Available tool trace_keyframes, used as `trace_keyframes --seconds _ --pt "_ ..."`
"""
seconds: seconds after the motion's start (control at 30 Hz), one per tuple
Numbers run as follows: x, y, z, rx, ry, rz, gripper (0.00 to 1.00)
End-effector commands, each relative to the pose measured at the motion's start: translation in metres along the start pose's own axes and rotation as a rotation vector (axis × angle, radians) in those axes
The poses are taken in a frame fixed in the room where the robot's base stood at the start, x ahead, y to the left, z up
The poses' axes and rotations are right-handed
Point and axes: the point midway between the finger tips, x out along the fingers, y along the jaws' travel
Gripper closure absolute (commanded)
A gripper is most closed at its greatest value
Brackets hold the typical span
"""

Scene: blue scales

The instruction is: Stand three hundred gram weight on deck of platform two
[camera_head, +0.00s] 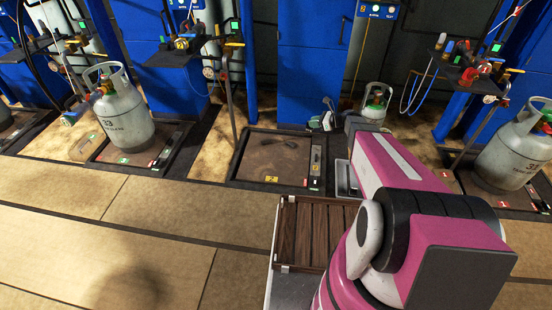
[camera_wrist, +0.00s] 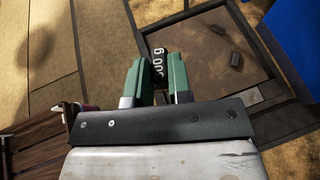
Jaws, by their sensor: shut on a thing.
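My gripper (camera_wrist: 158,68) has green fingers, shut on a dark weight (camera_wrist: 158,66) in the wrist view. Its white label ends in "00 g"; the first digit is hard to read. The weight is held over the near edge of a floor scale with a bare brown deck (camera_wrist: 205,58). In the head view this scale's deck (camera_head: 265,160) is at the middle, with a yellow sticker on its front; its number is too small to read. Two small dark pieces (camera_head: 263,140) lie on the deck.
Grey gas cylinders stand on scales to the left (camera_head: 124,118) and right (camera_head: 515,150). A smaller cylinder (camera_head: 376,103) stands behind my arm. A slatted wooden tray (camera_head: 318,232) is in front of the scale. A hose stand (camera_head: 229,95) rises at the deck's left. The front floor is clear.

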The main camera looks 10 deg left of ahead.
Motion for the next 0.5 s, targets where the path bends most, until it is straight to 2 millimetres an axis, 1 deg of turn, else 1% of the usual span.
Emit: trace_keyframes --seconds 0.03,0.07,0.1,0.17,0.2,0.27,0.3,0.37,0.4,0.5 --pt "0.028 -0.007 -0.023 -0.004 0.000 0.025 1.00" --pt "0.041 -0.008 -0.033 -0.010 -0.001 0.037 1.00" --pt "0.057 -0.007 -0.049 -0.017 -0.002 0.054 1.00" --pt "0.083 -0.005 -0.071 -0.028 -0.002 0.079 1.00" --pt "0.099 -0.004 -0.086 -0.034 -0.003 0.094 1.00" --pt "0.124 0.001 -0.109 -0.045 -0.004 0.119 1.00" --pt "0.140 0.004 -0.125 -0.051 -0.005 0.133 1.00" --pt "0.162 0.009 -0.147 -0.061 -0.007 0.155 1.00" --pt "0.176 0.014 -0.161 -0.067 -0.007 0.169 1.00" --pt "0.205 0.025 -0.192 -0.081 -0.010 0.198 1.00"
